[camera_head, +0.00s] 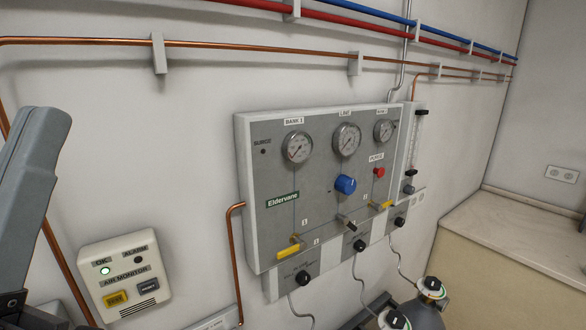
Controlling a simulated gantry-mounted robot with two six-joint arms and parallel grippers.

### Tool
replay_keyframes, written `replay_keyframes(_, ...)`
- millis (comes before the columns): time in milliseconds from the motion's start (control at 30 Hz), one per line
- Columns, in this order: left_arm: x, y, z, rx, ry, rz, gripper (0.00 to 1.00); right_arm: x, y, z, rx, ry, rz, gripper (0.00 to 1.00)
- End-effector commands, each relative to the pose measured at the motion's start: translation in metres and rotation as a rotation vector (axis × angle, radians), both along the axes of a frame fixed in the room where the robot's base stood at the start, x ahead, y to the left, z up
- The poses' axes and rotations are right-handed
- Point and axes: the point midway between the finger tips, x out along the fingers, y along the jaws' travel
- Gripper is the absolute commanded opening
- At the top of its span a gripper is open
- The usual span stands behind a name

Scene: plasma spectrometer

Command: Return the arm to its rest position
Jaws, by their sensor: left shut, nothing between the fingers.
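My left gripper (45,128) is at the left edge of the head view, large and close to the camera. Its grey fingers point up and are together, with nothing visible between them. Its dark lower part is cut off by the frame's left and bottom edges. It is apart from the gas panel and overlaps the wall and a copper pipe in the picture. My right gripper is not in view.
A grey gas panel (275,235) with gauges, a blue knob (345,184) and yellow-handled valves is on the wall. An air monitor (125,275) with a lit green lamp is right of my gripper. Copper pipes (235,265) run along the wall. Gas cylinders (428,308) stand at bottom right.

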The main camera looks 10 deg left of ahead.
Motion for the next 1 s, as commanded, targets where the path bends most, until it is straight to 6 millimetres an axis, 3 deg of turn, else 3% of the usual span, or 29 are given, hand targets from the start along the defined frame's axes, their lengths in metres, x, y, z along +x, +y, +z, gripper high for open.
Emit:
replay_keyframes(33, 0.020, 0.000, -0.015, -0.017, 0.111, -0.022, 0.00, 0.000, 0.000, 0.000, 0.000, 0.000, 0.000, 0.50)
replay_keyframes(67, 0.025, 0.000, -0.005, -0.035, 0.141, -0.045, 0.00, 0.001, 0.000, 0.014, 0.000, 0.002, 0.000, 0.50)
replay_keyframes(100, 0.023, 0.000, 0.023, -0.031, 0.130, -0.041, 0.00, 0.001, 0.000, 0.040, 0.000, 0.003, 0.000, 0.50)
replay_keyframes(267, 0.024, 0.000, 0.083, -0.029, 0.131, -0.040, 0.00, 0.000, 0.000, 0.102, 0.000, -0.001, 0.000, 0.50)
replay_keyframes(400, 0.024, 0.000, 0.145, -0.028, 0.131, -0.039, 0.00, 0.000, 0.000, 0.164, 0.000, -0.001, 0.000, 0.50)
replay_keyframes(533, 0.024, 0.000, 0.189, -0.028, 0.132, -0.039, 0.00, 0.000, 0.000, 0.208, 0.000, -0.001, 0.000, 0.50)
replay_keyframes(667, 0.024, 0.000, 0.205, -0.027, 0.132, -0.038, 0.00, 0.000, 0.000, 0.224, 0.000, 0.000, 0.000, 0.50)
replay_keyframes(1000, 0.024, 0.000, 0.202, -0.027, 0.132, -0.038, 0.00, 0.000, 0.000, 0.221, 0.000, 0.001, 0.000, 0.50)
